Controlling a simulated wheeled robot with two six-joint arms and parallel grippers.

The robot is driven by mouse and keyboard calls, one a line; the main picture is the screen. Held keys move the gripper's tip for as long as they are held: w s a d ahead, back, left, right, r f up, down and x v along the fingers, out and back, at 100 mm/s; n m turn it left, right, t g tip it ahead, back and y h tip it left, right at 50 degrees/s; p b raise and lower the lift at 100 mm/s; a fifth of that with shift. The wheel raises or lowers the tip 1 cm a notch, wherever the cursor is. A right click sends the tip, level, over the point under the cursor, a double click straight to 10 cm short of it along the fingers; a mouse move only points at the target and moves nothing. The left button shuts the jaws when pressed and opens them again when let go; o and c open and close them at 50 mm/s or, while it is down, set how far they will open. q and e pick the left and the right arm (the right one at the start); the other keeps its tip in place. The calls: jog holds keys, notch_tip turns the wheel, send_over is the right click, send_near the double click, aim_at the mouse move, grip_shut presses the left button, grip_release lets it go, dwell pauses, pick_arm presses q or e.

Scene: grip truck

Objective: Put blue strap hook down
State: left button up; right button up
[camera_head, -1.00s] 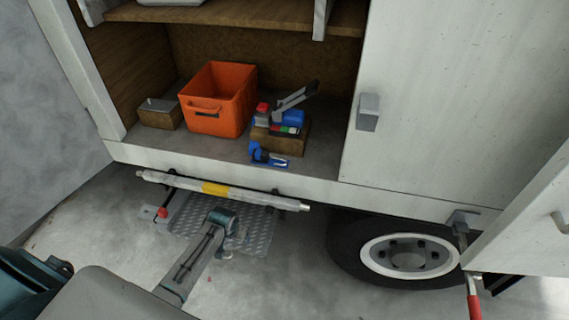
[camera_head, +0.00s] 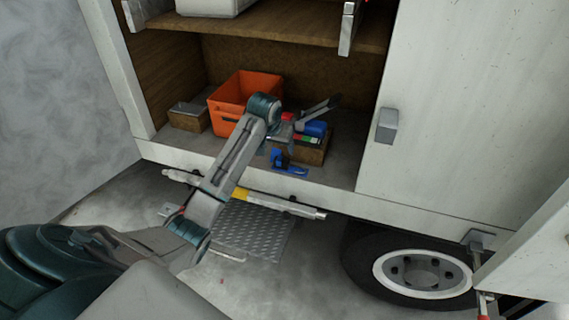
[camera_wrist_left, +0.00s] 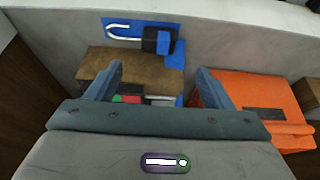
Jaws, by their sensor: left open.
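The blue strap hook (camera_head: 288,164) lies on the compartment floor near its front edge, in front of a wooden box. In the left wrist view it shows at the top as a blue piece with a silver hook and a black part (camera_wrist_left: 150,40). My left gripper (camera_wrist_left: 160,72) is open, with nothing between its fingers. It is over the wooden box (camera_wrist_left: 135,65), apart from the hook. In the head view my left gripper (camera_head: 287,130) is partly hidden behind its own wrist. My right gripper is not in view.
An orange crate (camera_head: 228,104) stands left of the wooden box, with a small wooden block (camera_head: 188,120) further left. Coloured items and a grey handle (camera_head: 322,107) are on the box. A shelf (camera_head: 270,30) is above. A white door panel (camera_head: 460,120) closes off the right side.

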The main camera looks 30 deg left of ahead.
aim_at(282, 159)
pick_arm(q)
jog(key=x, duration=0.4)
jog(key=shift+p, duration=0.3)
jog(key=shift+w+f+p, duration=0.25)
jog(key=shift+f+p, duration=0.05)
jog(key=shift+f, duration=0.05)
jog(key=p+x, duration=0.1)
jog(key=x, duration=0.3)
jog(key=shift+w+d+p, duration=0.1)
jog(key=shift+w+p, duration=0.05)
jog(key=shift+p, duration=0.2)
jog(key=shift+w+f, duration=0.1)
jog(key=shift+f, duration=0.2)
jog(key=shift+c, duration=0.6)
jog(key=c, duration=1.1)
jog(key=shift+r, duration=0.2)
